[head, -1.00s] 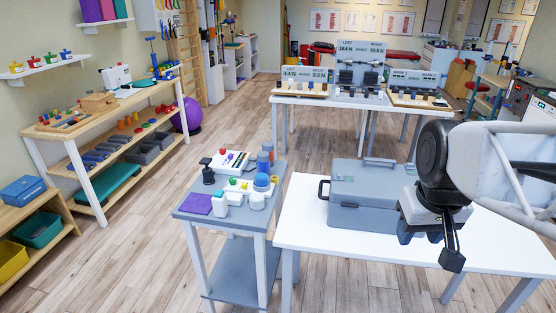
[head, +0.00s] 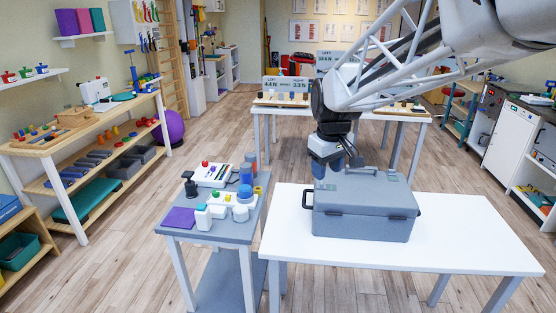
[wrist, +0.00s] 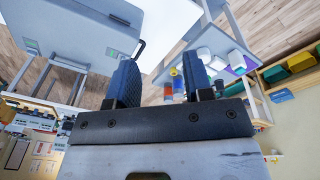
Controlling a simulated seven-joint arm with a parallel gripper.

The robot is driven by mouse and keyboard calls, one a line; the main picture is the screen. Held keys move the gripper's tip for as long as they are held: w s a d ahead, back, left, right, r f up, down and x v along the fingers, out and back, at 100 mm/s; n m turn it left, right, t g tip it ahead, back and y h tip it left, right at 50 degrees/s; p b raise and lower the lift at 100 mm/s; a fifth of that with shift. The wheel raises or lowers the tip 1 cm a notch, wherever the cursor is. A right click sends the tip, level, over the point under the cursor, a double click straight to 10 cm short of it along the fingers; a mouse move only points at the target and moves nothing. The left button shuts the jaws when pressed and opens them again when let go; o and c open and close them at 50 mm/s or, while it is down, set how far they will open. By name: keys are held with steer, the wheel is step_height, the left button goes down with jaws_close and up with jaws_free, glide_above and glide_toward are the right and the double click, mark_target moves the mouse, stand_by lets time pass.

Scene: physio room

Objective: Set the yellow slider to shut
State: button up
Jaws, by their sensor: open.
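I cannot make out a yellow slider for certain. A white panel with small coloured parts (head: 213,174) lies at the back of the small grey side table (head: 179,238). Its parts are too small to tell apart. My gripper (head: 338,165) is in the air over the back of the grey case, right of the side table, pointing down. In the wrist view my gripper (wrist: 160,62) shows two blue fingers wide apart with nothing between them. The side table (wrist: 207,42) also shows there, beyond the right finger.
The closed grey case (head: 365,222) stands on the white table (head: 470,238), close under my gripper. White bottles (head: 203,218), blue cylinders (head: 245,184), a black stamp-like thing (head: 190,186) and a purple pad (head: 180,217) crowd the side table. The white table's right side is clear.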

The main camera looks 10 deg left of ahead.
steer(key=w+a+f+n, duration=0.3)
steer(key=w+a, duration=0.5)
steer(key=n+g, duration=0.1)
steer(key=n, duration=0.6)
glide_above(228, 198)
steer(key=w+a, duration=0.1)
steer(key=f, duration=1.8)
steer(key=shift+a, duration=0.2)
steer(key=shift+f, duration=3.9)
steer(key=shift+c, duration=0.5)
jaws_close()
